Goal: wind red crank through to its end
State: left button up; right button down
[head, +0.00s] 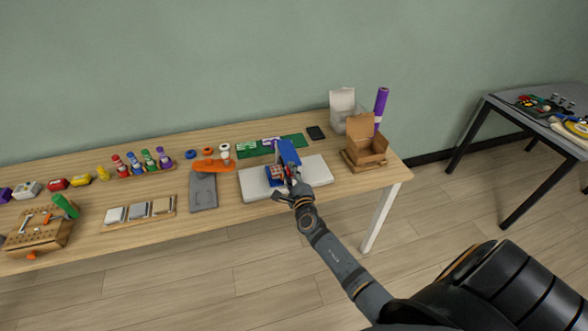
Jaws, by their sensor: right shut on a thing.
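A small blue device (289,152) with an upright blue panel stands on a white board (317,170) on the wooden table. Some reddish detail shows low on its front. My right gripper (284,187) is at the front of this device, shut on a small part there that I take to be the red crank. The gripper covers the crank, so its shape and turn angle cannot be made out. My left gripper is not in view.
A grey clamp-like board with an orange part (213,165) lies to the left. An open cardboard box (366,146) and a purple roll (381,103) stand to the right. Several colored bottles stand further left.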

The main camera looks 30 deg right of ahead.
jog(key=shift+w+a+f+n, duration=0.1)
jog(key=shift+a+f+n, duration=0.35)
jog(key=shift+n, duration=0.75)
jog(key=shift+w+a+f+n, duration=0.1)
jog(key=shift+a+f+n, duration=0.3)
jog(key=shift+n, duration=0.8)
jog(key=shift+w+a+f+n, duration=0.1)
jog(key=shift+a+f+n, duration=0.35)
jog(key=shift+n, duration=0.75)
jog(key=shift+r, duration=0.1)
jog(key=c, duration=1.3)
grip_release()
jog(key=shift+o, duration=0.9)
jog(key=shift+d, duration=0.1)
jog(key=v, duration=1.2)
